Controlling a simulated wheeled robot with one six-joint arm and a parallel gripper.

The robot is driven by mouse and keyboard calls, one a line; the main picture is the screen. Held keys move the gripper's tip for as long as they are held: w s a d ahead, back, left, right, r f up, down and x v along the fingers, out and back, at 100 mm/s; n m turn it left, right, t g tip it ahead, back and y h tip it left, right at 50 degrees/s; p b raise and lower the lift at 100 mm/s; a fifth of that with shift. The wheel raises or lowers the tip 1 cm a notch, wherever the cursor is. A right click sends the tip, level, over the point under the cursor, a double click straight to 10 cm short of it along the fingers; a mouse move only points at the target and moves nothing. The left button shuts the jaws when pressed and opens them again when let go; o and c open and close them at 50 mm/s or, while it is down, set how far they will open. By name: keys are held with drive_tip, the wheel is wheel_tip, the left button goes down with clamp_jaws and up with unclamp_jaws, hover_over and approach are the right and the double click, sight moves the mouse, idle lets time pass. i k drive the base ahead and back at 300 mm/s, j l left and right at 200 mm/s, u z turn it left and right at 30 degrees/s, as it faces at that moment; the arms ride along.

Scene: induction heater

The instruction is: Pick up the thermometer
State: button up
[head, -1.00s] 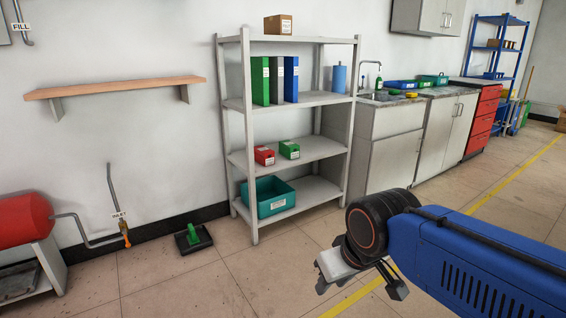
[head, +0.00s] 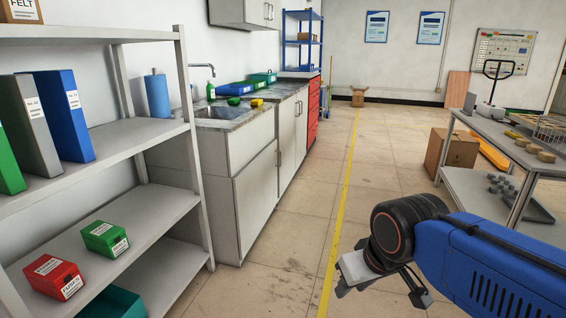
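I cannot make out a thermometer in the head view. My gripper (head: 352,280) is at the lower right, at the end of my blue arm, above the floor.
Grey shelves (head: 168,135) with binders and boxes stand close on the left. A counter with a sink (head: 222,112) runs behind. At right are a table (head: 505,150) with small items and a cardboard box (head: 452,150). The floor along the yellow line (head: 343,200) is clear.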

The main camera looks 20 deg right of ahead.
sight(512, 133)
drive_tip(key=i+l+z, duration=0.15)
drive_tip(key=i+z, duration=0.35)
drive_tip(key=i, duration=0.4)
drive_tip(key=i+j+z, duration=0.15)
drive_tip(key=i+z, duration=0.35)
drive_tip(key=i, duration=0.35)
drive_tip(key=i+z, duration=0.3)
drive_tip(key=i, duration=0.25)
drive_tip(key=i+z, duration=0.3)
drive_tip(key=i, duration=0.3)
drive_tip(key=i+j+z, duration=0.3)
drive_tip(key=i, duration=0.25)
drive_tip(key=l, duration=0.05)
